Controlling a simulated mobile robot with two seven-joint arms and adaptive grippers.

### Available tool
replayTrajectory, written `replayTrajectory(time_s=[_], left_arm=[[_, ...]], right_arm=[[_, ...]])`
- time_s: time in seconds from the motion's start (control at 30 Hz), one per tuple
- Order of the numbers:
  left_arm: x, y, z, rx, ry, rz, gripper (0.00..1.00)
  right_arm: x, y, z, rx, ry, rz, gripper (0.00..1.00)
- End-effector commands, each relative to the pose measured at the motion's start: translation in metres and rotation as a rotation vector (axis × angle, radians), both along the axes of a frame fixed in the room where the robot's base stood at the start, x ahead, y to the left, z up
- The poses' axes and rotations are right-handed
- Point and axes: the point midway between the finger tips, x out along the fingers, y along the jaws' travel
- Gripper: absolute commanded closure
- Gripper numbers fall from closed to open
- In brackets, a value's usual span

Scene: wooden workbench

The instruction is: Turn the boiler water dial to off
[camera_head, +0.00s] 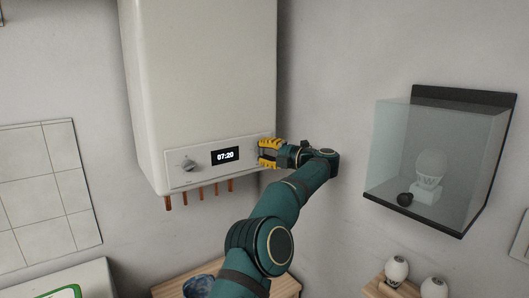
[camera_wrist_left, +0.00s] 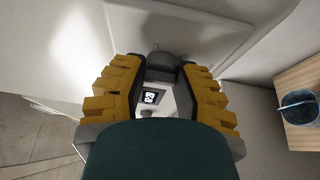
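The white boiler (camera_head: 205,80) hangs on the wall, with a control panel along its lower front. A round grey dial (camera_head: 188,165) sits left of the display (camera_head: 226,155), which reads 07:20. My left gripper (camera_head: 262,153), with yellow fingers, is at the panel's right end. In the left wrist view, a dark grey knob (camera_wrist_left: 162,66) lies between the spread fingertips of my left gripper (camera_wrist_left: 163,68); I cannot tell whether they touch it. The display (camera_wrist_left: 150,97) shows beyond it. In the head view the gripper hides this knob. My right gripper is not in view.
Copper pipes (camera_head: 200,194) stick out under the boiler. A glass case (camera_head: 425,150) with a white bulb-like object hangs at right. A wooden surface with a dark blue bowl (camera_head: 198,286) is below. White tiles (camera_head: 45,190) are at left.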

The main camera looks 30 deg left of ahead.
Motion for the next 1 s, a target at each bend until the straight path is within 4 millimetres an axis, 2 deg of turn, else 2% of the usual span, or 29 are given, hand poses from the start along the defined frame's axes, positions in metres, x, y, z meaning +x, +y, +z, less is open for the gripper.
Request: replayTrajectory(time_s=[0.03, 0.07, 0.1, 0.47, 0.8, 1.0], left_arm=[[0.0, 0.001, 0.0, 0.001, 0.0, 0.0, 0.53], [0.0, 0.001, 0.0, 0.001, 0.0, 0.0, 0.43], [0.0, 0.0, 0.0, 0.001, 0.0, 0.0, 0.37], [0.001, -0.005, 0.0, 0.0, 0.001, -0.002, 0.37], [0.003, -0.055, -0.002, 0.001, 0.001, -0.003, 0.37], [0.003, -0.073, -0.002, 0.001, 0.001, -0.001, 0.37]], right_arm=[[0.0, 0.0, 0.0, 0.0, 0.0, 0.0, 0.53], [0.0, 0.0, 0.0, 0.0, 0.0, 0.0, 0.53], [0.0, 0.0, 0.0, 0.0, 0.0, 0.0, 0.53], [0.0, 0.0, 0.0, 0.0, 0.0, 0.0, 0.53], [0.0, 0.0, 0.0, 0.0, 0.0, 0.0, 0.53], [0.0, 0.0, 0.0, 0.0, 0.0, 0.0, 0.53]])
